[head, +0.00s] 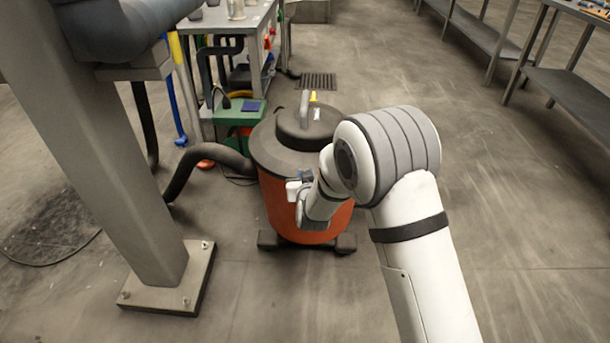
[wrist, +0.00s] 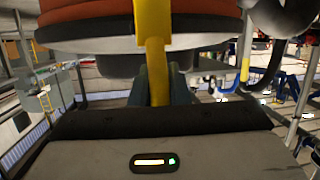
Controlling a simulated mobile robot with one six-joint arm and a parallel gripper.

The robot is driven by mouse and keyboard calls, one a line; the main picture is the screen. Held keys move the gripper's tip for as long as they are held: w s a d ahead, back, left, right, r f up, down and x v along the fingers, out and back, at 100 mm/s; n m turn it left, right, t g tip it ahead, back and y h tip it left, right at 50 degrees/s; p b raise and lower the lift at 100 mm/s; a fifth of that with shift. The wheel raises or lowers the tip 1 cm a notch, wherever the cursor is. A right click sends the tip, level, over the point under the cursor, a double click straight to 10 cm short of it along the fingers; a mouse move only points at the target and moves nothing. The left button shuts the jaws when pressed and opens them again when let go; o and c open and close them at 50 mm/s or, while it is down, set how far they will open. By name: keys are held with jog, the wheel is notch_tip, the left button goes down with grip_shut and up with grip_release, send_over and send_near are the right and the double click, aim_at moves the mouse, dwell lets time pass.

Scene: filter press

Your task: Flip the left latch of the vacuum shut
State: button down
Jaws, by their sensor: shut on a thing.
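The vacuum (head: 277,205) is an orange drum with a dark grey lid (head: 272,150), standing on the floor ahead of me. My arm reaches to its near side and hides part of the drum. In the wrist view, a yellow latch lever (wrist: 152,40) runs in front of the orange drum (wrist: 90,12) and the dark rim. Its end is between the two fingers of my gripper (wrist: 161,88), which is shut on it. The latch is hidden behind my wrist in the head view, so I cannot tell there how it sits against the lid.
A dark hose (head: 205,158) leaves the vacuum's left side. A grey post (head: 110,140) with a bolted foot stands at left. A metal bench (head: 225,20) and a green box (head: 238,110) are behind. The floor at right (head: 520,200) is clear.

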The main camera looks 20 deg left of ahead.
jog(key=shift+s+a, duration=0.15)
jog(key=shift+a, duration=0.15)
jog(key=c, duration=1.4)
grip_release()
jog(key=shift+a, duration=0.1)
jog(key=shift+s, duration=0.1)
jog(key=p+v, duration=0.2)
jog(key=v, duration=0.5)
jog(key=shift+s+d+r, duration=0.1)
jog(key=shift+s+d, duration=0.15)
jog(key=shift+d, duration=0.05)
